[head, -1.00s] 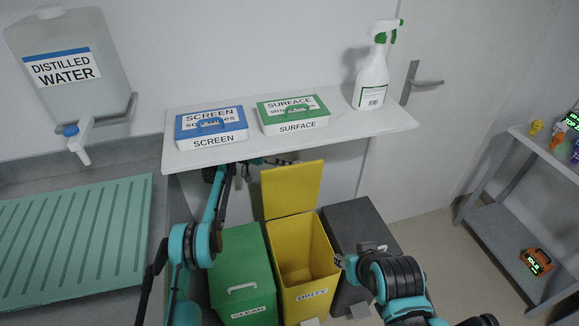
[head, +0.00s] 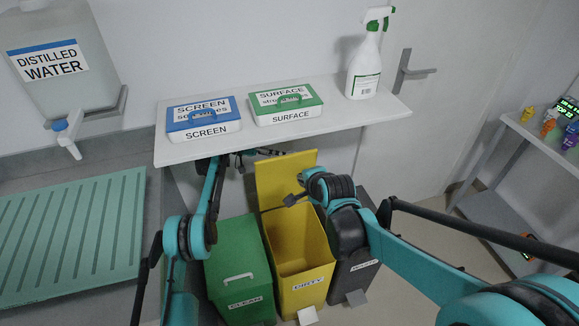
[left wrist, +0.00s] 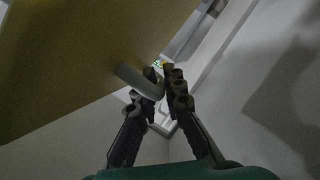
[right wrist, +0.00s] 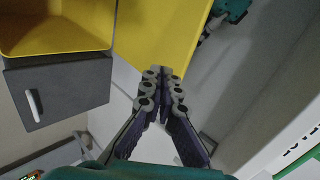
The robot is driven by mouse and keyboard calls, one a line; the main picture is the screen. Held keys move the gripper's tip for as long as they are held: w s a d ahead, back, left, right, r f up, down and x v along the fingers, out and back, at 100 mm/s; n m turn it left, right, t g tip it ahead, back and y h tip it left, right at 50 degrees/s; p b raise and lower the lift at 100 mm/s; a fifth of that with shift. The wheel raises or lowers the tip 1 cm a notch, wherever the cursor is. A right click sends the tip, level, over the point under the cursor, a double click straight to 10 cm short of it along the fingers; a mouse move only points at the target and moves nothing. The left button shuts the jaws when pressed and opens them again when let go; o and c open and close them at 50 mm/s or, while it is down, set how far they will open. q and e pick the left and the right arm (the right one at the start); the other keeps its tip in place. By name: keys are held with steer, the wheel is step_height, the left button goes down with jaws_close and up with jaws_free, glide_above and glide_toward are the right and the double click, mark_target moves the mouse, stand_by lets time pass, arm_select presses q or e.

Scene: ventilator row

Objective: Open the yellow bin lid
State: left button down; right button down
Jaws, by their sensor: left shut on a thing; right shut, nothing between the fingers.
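The yellow bin (head: 297,283), labelled DIRTY, has its mouth uncovered. Its yellow lid (head: 280,178) stands raised at the back of the bin, under the shelf; it also shows in the left wrist view (left wrist: 60,70) and the right wrist view (right wrist: 160,35). My left gripper (head: 272,152) is at the lid's top edge, partly hidden behind it; in the left wrist view its fingers (left wrist: 165,85) are shut on the lid's pale handle (left wrist: 137,80). My right gripper (head: 290,198) is shut and empty in front of the lid, above the bin mouth; its fingertips (right wrist: 163,80) meet.
A green CLEAN bin (head: 237,265) stands left with its lid closed, and a dark grey bin (head: 355,270) stands right. A white shelf (head: 300,132) overhangs them, carrying a blue SCREEN box (head: 203,122), a green SURFACE box (head: 286,105) and a spray bottle (head: 365,70).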

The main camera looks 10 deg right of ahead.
arm_select(q)
steer(key=shift+r, duration=0.15)
arm_select(e)
steer(key=w, duration=0.1)
glide_toward(287, 165)
step_height(287, 165, down, 4)
steer(key=shift+m, duration=0.3)
steer(key=shift+w+a, duration=0.2)
steer(key=shift+w, duration=0.85)
steer(key=shift+w+a, duration=0.2)
steer(key=shift+w, duration=0.9)
